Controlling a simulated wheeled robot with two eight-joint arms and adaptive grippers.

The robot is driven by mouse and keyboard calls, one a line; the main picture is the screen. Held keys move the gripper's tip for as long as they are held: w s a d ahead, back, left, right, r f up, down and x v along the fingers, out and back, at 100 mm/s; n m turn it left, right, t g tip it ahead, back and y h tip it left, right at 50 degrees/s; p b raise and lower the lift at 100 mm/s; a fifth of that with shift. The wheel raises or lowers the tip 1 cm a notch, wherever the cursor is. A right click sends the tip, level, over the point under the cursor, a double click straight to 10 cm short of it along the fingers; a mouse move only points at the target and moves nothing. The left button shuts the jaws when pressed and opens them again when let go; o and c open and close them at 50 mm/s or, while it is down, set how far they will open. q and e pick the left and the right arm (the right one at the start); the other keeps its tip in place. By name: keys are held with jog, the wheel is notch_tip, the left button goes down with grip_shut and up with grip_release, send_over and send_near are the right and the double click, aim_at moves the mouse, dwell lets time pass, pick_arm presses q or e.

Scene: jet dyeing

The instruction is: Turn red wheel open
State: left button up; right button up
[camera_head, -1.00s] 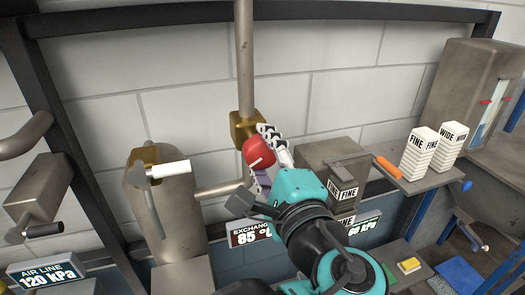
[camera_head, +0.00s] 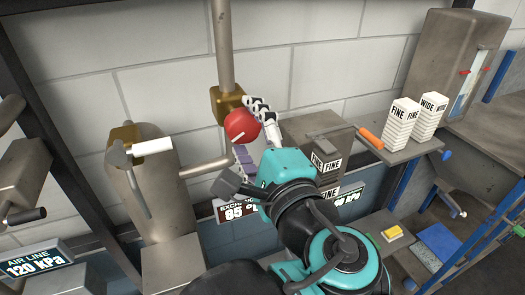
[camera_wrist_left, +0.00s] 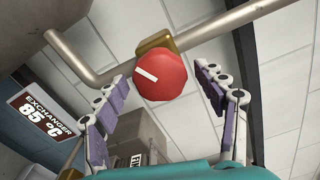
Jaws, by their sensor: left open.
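The red wheel (camera_head: 240,126) is a round knob with a white mark, mounted on a brass valve body (camera_head: 226,100) on a vertical pipe. It also shows in the left wrist view (camera_wrist_left: 161,76), its white mark slanting, with the brass body (camera_wrist_left: 155,42) behind it. My left gripper (camera_head: 250,130) is at the wheel. In the left wrist view its two fingers (camera_wrist_left: 160,97) are spread apart, one to each side of the wheel, with visible gaps. In the head view the upper finger partly covers the wheel's right edge. My right gripper is in neither view.
A white-handled lever (camera_head: 150,147) stands left of the wheel on a grey tank (camera_head: 150,200). An orange-handled lever (camera_head: 370,138) is to the right. White FINE and WIDE stacks (camera_head: 405,122) stand on a shelf. An exchanger sign (camera_wrist_left: 45,115) reads 85 °C.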

pick_arm(q)
jog(key=v, duration=1)
jog(key=shift+s, duration=0.35)
